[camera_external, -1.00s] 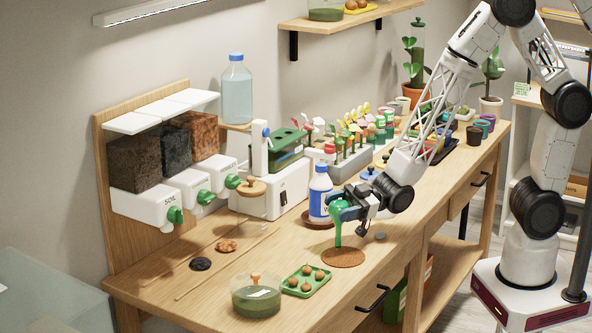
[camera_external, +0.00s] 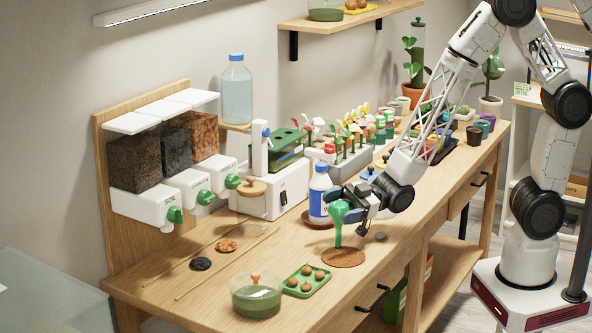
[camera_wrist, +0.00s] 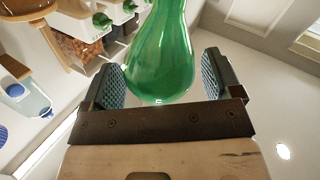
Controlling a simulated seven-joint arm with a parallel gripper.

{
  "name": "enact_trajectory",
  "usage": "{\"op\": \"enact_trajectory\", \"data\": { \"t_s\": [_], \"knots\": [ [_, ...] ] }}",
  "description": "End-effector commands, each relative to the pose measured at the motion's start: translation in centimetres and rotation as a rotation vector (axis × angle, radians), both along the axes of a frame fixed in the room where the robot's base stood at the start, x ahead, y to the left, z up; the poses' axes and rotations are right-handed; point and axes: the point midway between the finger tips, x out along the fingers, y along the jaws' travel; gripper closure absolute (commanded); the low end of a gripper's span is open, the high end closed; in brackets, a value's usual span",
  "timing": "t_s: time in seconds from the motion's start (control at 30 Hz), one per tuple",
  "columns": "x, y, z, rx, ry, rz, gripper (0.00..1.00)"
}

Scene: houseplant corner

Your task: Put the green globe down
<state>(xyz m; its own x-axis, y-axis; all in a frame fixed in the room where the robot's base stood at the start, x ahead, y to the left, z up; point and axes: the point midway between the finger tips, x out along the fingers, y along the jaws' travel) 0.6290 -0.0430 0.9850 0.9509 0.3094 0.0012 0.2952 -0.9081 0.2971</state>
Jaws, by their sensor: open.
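The green globe (camera_external: 340,214) is a glossy bulb with a thin stem pointing down. It is upright, and its stem tip meets the brown round mat (camera_external: 346,259) in the outside view; I cannot tell how the tip is seated there. In the wrist view the green globe (camera_wrist: 160,60) is between the two blue-grey finger pads, with a gap on each side. My gripper (camera_wrist: 165,78) is open around the bulb. In the outside view my gripper (camera_external: 344,204) comes at the bulb from the right.
A blue-and-white bottle (camera_external: 319,194) stands just behind the globe. A green tray (camera_external: 318,282) of round brown items and a lidded glass bowl (camera_external: 256,301) stand at the front.

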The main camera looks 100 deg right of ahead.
Motion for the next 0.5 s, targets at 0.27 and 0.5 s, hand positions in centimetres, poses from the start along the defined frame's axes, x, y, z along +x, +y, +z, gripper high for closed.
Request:
{"op": "enact_trajectory", "data": {
  "t_s": [0.27, 0.5],
  "knots": [
    [-2.3, -0.8, 0.0, 0.000, 0.001, -0.001, 0.16],
    [-2.7, -0.9, 2.6, -0.002, -0.002, -0.001, 0.16]
  ]
}}
